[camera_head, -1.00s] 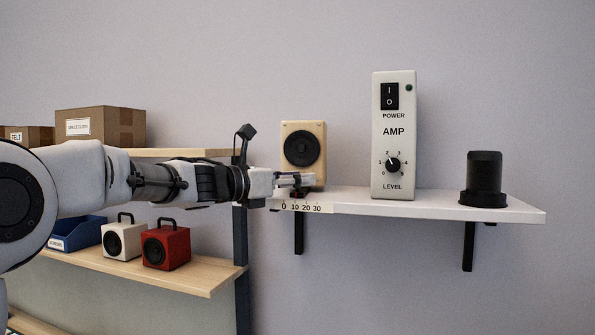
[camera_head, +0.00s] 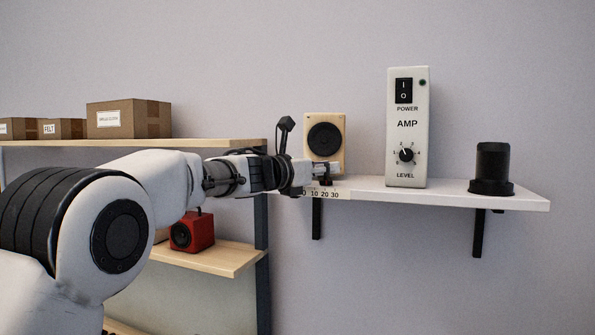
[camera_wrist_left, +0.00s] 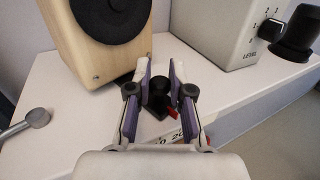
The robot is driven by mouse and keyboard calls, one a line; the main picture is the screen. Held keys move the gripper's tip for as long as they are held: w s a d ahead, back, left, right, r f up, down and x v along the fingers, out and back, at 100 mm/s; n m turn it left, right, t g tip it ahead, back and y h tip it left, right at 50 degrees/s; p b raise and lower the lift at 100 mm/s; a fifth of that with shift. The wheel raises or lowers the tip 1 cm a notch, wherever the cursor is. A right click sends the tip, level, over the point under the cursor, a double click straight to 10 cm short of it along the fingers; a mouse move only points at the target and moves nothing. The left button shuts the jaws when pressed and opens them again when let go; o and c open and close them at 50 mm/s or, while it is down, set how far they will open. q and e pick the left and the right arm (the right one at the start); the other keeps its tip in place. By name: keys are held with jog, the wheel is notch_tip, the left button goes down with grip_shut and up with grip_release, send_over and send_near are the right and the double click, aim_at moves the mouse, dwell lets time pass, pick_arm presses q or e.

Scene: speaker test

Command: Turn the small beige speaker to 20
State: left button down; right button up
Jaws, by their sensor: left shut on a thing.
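The small beige speaker (camera_head: 325,139), with a round black cone, stands at the left end of the white shelf; its lower part shows in the left wrist view (camera_wrist_left: 88,57). In front of it a black knob (camera_wrist_left: 158,91) with a red pointer (camera_wrist_left: 173,113) sits at the shelf edge. My left gripper (camera_wrist_left: 160,88) is shut on the black knob, one purple-lined finger on each side. The fingers hide part of the scale, so I cannot tell the exact reading.
A white amp (camera_head: 408,125) with a power switch and level dial stands right of the speaker. A black cylinder (camera_head: 492,165) stands at the shelf's right end. A wooden rack at left holds brown boxes (camera_head: 130,119) and a red speaker (camera_head: 192,232).

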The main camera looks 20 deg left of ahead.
pick_arm(q)
jog(key=shift+d, duration=0.15)
jog(key=c, duration=1.1)
grip_release()
jog(key=shift+c, duration=0.2)
jog(key=shift+o, duration=0.2)
jog(key=shift+w+a, duration=0.1)
jog(key=shift+a, duration=0.1)
jog(key=v, duration=1.1)
jog(key=shift+s, duration=0.45)
